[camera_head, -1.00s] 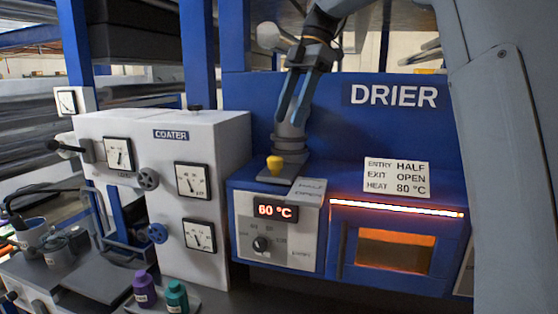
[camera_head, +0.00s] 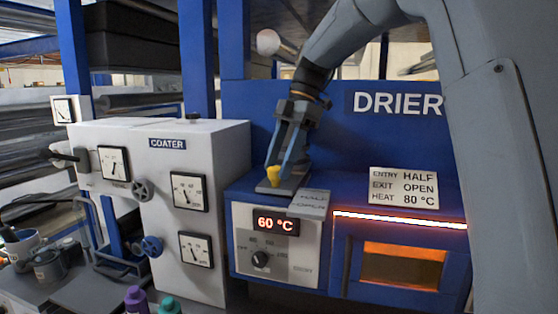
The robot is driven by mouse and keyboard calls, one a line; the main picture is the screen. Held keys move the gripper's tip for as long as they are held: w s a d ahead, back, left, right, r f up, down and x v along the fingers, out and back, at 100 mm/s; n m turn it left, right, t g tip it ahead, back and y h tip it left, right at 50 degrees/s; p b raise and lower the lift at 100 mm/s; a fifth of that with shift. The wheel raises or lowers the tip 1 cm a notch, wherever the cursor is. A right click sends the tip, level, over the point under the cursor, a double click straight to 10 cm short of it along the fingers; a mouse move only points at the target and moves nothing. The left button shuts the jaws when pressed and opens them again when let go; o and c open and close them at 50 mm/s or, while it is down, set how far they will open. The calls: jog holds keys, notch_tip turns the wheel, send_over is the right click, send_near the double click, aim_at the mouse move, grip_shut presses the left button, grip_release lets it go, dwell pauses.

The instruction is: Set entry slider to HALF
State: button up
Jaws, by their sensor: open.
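The entry slider's yellow knob (camera_head: 273,175) stands on a dark plate (camera_head: 275,188) on top of the blue drier, left of centre. A grey label plate (camera_head: 310,202) beside it reads HALF and, nearer the front, OPEN. My gripper (camera_head: 285,163) points down at the knob, its blue-grey fingers open. One finger overlaps the knob's right side in the picture; I cannot tell whether they touch. The sign (camera_head: 404,187) reads ENTRY HALF, EXIT OPEN, HEAT 80 °C. Part of the slider's track is hidden by the gripper.
The drier's display (camera_head: 276,224) reads 60 °C above a dark dial (camera_head: 260,258). A glowing oven window (camera_head: 402,265) is to its right. The white coater (camera_head: 150,190) with gauges stands left. Purple (camera_head: 137,299) and teal (camera_head: 168,305) bottles are at the lower front.

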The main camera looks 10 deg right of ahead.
jog(key=shift+a+f, duration=0.1)
jog(key=shift+f, duration=0.05)
jog(key=shift+c, duration=0.5)
grip_shut()
jog(key=shift+s+a+b, duration=0.2)
jog(key=shift+s+a, duration=0.05)
jog(key=shift+s, duration=0.35)
jog(key=shift+s+a+b, duration=0.15)
jog(key=shift+s+a, duration=0.15)
jog(key=shift+s, duration=0.35)
jog(key=shift+s+a+b, duration=0.2)
jog(key=shift+s+a, duration=0.05)
jog(key=shift+s, duration=0.35)
jog(key=shift+o, duration=0.5)
grip_release()
